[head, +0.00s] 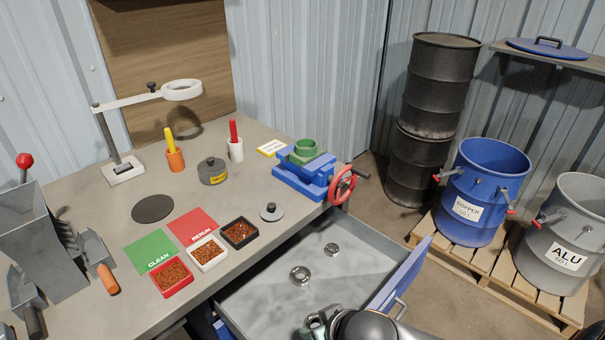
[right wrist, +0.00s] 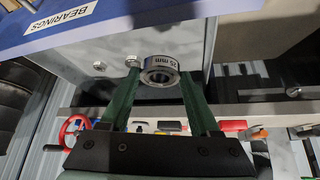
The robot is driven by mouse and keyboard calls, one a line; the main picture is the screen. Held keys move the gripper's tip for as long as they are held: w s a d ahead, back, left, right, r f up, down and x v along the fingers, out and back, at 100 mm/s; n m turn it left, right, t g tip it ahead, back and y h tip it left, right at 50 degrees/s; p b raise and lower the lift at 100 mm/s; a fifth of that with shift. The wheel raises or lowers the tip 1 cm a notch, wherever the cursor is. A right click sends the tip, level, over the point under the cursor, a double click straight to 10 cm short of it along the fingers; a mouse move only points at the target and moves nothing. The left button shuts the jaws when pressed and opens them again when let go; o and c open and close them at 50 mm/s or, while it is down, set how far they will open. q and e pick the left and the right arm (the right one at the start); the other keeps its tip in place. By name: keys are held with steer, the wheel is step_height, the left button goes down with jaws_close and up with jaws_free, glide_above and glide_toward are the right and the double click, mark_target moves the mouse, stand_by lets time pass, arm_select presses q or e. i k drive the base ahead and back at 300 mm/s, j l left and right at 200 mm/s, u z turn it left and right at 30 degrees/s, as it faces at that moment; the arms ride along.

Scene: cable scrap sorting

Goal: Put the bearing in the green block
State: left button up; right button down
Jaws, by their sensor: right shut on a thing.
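My right gripper (head: 317,321) is over the near part of the open drawer, low in the head view. In the right wrist view the right gripper (right wrist: 160,84) is shut on a steel bearing (right wrist: 160,71) marked 25 mm, held between the green fingertips. Two other bearings lie apart on the drawer floor, a larger one (head: 300,275) and a smaller one (head: 331,249). My left gripper is not in view.
The open drawer (head: 262,296) has a blue front (head: 402,275) labelled BEARINGS in the wrist view. The vise's red handwheel (head: 342,186) juts past the table edge.

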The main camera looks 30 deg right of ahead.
mark_target(305, 153)
steer(key=l+u, duration=0.35)
steer(key=k+l+u, duration=0.1)
steer(key=l+u, duration=0.25)
steer(key=l, duration=0.2)
steer(key=k+l+u, duration=0.15)
steer(key=l+u, duration=0.25)
steer(key=k+l, duration=0.1)
steer(key=l, duration=0.3)
steer(key=k+l+u, duration=0.1)
steer(key=l, duration=0.25)
steer(key=k+l, duration=0.1)
steer(key=l, duration=0.35)
steer(key=k+l, duration=0.1)
steer(key=l, duration=0.3)
steer(key=k+l, duration=0.15)
steer(key=l, duration=0.3)
steer(key=k+l, duration=0.1)
steer(key=l, duration=0.3)
steer(key=k+l, duration=0.1)
steer(key=l, duration=0.35)
steer(key=k+l, duration=0.1)
steer(key=l, duration=0.35)
steer(key=k+l, duration=0.1)
steer(key=l, duration=0.3)
steer(key=i+l+z, duration=0.1)
steer(key=i+l, duration=0.35)
steer(key=i, duration=0.2)
steer(key=z, duration=0.05)
